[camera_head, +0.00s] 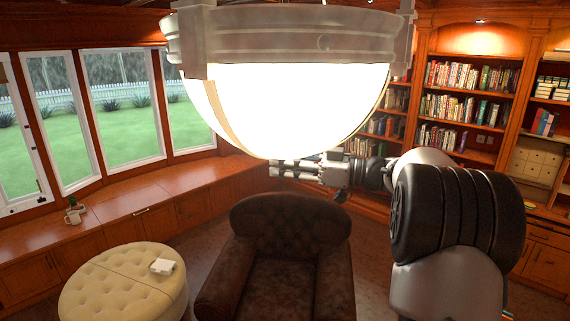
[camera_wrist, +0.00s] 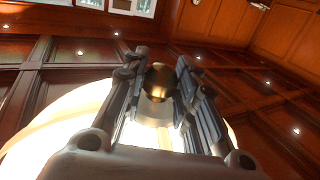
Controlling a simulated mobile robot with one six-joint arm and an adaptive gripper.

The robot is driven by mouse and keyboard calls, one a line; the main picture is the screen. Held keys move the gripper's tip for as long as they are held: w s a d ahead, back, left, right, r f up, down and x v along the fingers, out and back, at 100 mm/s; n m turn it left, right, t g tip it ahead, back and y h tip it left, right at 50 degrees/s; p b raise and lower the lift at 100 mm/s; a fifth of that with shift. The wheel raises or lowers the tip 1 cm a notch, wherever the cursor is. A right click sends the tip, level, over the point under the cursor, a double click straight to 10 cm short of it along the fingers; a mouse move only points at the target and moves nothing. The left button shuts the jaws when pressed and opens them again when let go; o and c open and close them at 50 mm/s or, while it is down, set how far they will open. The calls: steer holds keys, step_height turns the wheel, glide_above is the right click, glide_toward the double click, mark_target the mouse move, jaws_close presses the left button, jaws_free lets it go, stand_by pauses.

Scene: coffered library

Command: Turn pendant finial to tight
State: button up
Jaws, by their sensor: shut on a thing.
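The pendant lamp (camera_head: 285,105) hangs large at the top of the head view, a bright white bowl with a grey metal band. In the wrist view its glowing bowl (camera_wrist: 45,125) lies behind my fingers. The brass finial (camera_wrist: 160,80) is a round, shiny knob between the two fingers in the wrist view. My gripper (camera_head: 278,168) is just under the bowl in the head view, reaching in from the right; it also shows in the wrist view (camera_wrist: 158,65), shut on the finial. In the head view the finial is hidden.
A brown leather armchair (camera_head: 290,250) stands below the lamp. A cream tufted ottoman (camera_head: 110,290) with a small white object (camera_head: 162,266) is at lower left. A window bench (camera_head: 140,195) runs along the left. Bookshelves (camera_head: 470,75) fill the right wall.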

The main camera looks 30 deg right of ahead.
steer(key=shift+c, duration=0.8)
steer(key=shift+f+b, duration=0.1)
steer(key=shift+b, duration=0.7)
